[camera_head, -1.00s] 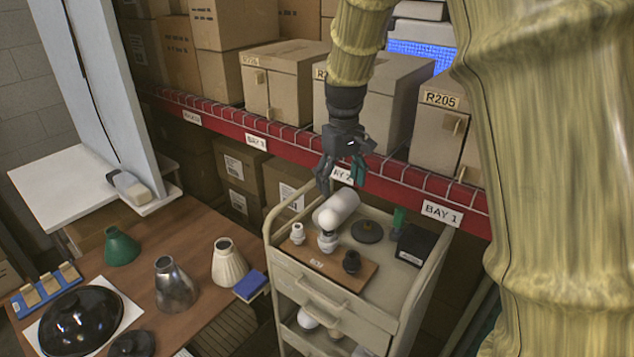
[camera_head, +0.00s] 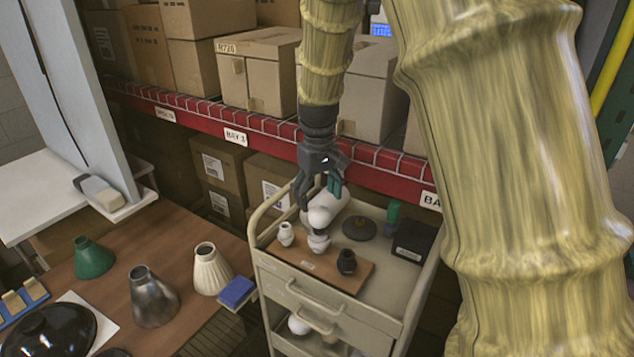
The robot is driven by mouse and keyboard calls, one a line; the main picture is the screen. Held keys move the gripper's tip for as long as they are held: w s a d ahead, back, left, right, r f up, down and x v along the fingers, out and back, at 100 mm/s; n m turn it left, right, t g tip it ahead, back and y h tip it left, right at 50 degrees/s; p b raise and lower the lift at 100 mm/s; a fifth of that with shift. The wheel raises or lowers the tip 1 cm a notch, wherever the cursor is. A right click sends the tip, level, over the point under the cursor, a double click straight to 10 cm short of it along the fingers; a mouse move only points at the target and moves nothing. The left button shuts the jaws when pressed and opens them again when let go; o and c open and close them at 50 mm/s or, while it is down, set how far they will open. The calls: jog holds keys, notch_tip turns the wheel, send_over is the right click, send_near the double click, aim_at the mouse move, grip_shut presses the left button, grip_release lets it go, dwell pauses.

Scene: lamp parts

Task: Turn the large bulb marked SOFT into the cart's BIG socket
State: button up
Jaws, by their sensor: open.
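A round white bulb (camera_head: 319,217) stands upright at the white middle socket (camera_head: 319,243) on the cart's wooden board (camera_head: 300,262). I cannot read a SOFT mark on it, nor tell how deep it sits. My gripper (camera_head: 321,197) points down, open, with its fingers just above and around the top of the bulb; I cannot tell whether they touch it. A smaller white socket (camera_head: 286,234) stands to the left on the board and a black one (camera_head: 346,261) to the right. The board's label is too small to read.
The cart (camera_head: 385,325) also holds a white cylinder (camera_head: 341,203) behind the bulb, a dark disc (camera_head: 359,228), a green item (camera_head: 393,212) and a black box (camera_head: 413,240). White round bulbs (camera_head: 299,325) lie on its lower shelf. The red shelf beam (camera_head: 380,170) runs close behind.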

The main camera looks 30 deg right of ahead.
aim_at(319, 216)
jog(key=shift+f+p, duration=1.05)
jog(key=shift+f, duration=2.65)
jog(key=c, duration=1)
jog(key=shift+d+r+m+p, duration=0.1)
jog(key=shift+d+m+p, duration=0.05)
jog(key=shift+m+p, duration=1.3)
jog(key=o, duration=1)
jog(key=shift+m+b, duration=0.25)
jog(key=shift+b, duration=0.2)
jog(key=shift+c, duration=0.2)
notch_tip(319, 216, up, 12)
jog(key=shift+s+f, duration=0.1)
jog(key=shift+f, duration=0.05)
